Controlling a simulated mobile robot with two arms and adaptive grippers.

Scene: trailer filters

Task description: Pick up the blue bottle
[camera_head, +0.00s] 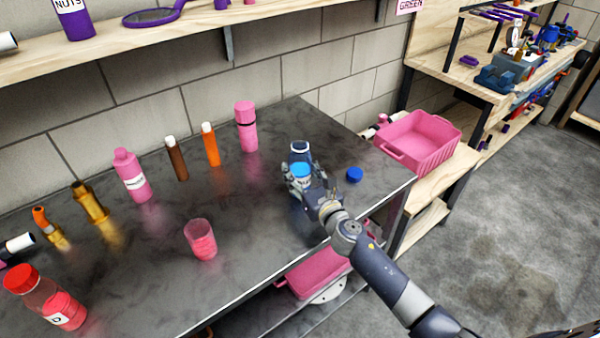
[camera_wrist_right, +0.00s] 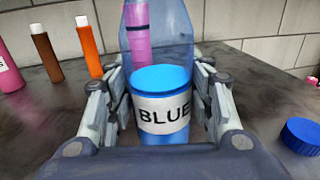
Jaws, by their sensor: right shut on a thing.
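The blue bottle (camera_head: 300,152) is on the dark table, near its right end. In the right wrist view it is a see-through blue bottle (camera_wrist_right: 190,50) with blue contents and a white label (camera_wrist_right: 163,115) reading "BLUE". My right gripper (camera_head: 301,182) is around its lower part, with a finger on each side, shut on it. In the right wrist view the right gripper (camera_wrist_right: 160,100) has the bottle between its fingers. The bottle looks upright; I cannot tell whether its base touches the table. A blue cap (camera_head: 354,174) lies to the right, also in the wrist view (camera_wrist_right: 302,136). My left gripper is not in view.
A pink flask (camera_head: 246,128), an orange tube (camera_head: 210,145), a brown tube (camera_head: 177,160) and a pink bottle (camera_head: 131,175) stand along the back. A pink cup (camera_head: 201,240) stands left of my right gripper. A pink crate (camera_head: 432,160) sits beyond the table's right end.

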